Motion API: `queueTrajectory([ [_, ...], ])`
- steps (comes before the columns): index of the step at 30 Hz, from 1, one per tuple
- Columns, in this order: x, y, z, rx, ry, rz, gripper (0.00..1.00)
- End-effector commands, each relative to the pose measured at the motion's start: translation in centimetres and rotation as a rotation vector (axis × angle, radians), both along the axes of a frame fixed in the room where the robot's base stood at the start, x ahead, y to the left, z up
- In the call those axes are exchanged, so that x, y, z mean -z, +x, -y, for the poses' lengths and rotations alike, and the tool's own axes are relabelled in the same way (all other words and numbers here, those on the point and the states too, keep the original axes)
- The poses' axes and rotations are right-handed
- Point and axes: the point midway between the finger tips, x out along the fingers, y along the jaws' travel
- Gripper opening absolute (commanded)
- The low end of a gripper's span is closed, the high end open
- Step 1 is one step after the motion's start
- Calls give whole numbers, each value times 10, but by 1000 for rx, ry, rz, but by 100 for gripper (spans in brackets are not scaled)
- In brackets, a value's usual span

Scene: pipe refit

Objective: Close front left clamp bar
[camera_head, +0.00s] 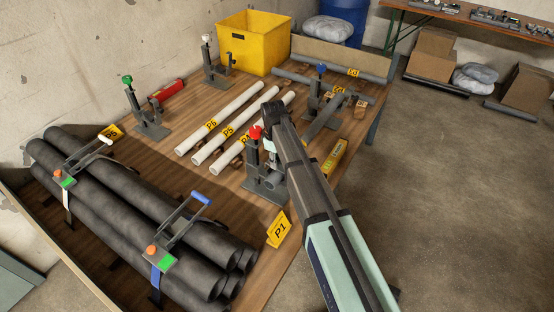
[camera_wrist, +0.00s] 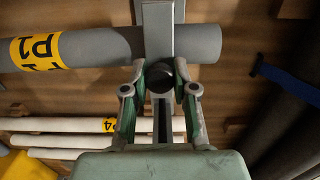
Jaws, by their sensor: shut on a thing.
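The red-knobbed clamp (camera_head: 255,132) stands at the front of the wooden table, partly hidden by my arm. My gripper (camera_wrist: 160,82) is at this clamp, with its green-grey fingers on both sides of a dark round end piece (camera_wrist: 160,77), and is shut on it. The grey clamp bar (camera_wrist: 158,22) crosses over the grey pipe with the yellow P1 label (camera_wrist: 92,46) in the wrist view. Whether the bar touches the pipe cannot be told. In the head view the fingertips are too small to make out.
Other clamps have green (camera_head: 127,79), white (camera_head: 206,38) and blue (camera_head: 321,68) knobs. Dark pipes (camera_head: 120,205) lie stacked at left. White pipes (camera_head: 222,118) lie mid-table. A yellow bin (camera_head: 252,42) stands at the back. The floor (camera_head: 450,180) at right is clear.

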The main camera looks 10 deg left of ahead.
Motion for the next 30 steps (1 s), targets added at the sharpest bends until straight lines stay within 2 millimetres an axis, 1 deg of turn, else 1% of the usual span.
queueTrajectory([
  [7, 1, -1, 1, 1, -2, -3, 0],
  [8, 1, -1, 1, 1, -2, -3, 34],
  [9, 1, -1, 1, 1, -1, -3, 48],
  [10, 1, -1, 1, 1, -1, -3, 52],
  [18, 0, -1, 1, 0, 0, -1, 52],
  [22, -5, 0, 0, 0, 1, 0, 52],
  [26, -19, 0, -1, 0, 1, 0, 52],
  [30, -45, 1, -2, 0, 1, 2, 52],
])
